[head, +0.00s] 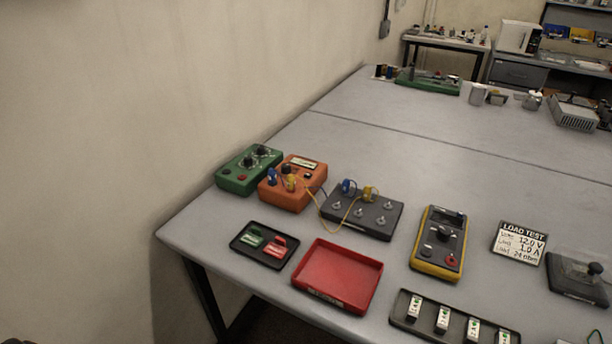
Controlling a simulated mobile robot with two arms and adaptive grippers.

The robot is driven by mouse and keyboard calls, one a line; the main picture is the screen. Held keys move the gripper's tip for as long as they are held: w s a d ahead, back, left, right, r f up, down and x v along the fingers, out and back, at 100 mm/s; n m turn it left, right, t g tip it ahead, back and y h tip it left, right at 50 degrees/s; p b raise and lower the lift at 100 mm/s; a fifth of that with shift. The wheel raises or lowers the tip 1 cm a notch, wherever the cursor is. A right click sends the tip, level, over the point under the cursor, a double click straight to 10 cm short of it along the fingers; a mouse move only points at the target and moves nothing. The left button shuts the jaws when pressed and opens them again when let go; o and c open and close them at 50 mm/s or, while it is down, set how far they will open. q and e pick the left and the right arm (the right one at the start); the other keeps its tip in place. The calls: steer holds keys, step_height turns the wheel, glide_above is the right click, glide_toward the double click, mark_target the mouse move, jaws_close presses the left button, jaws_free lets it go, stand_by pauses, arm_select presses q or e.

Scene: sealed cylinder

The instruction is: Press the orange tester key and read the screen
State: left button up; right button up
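The orange tester (285,200) sits near the left end of the grey table, right of a green box. Its small pale screen (303,164) is at the top of its face; the text is too small to read. Blue and yellow plugs stand on its face, with a wire running right. A small dark part (307,176) lies below the screen; I cannot tell whether it is the key. Neither gripper can be made out.
A green box (235,180) touches or nearly touches the tester. A grey plug box (370,222), a black tray (239,245), a red tray (325,300), a yellow meter (425,265) and a LOAD TEST card (520,243) stand nearby.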

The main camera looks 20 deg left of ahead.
arm_select(q)
steer(key=shift+c, duration=0.2)
jaws_close()
stand_by(1.4)
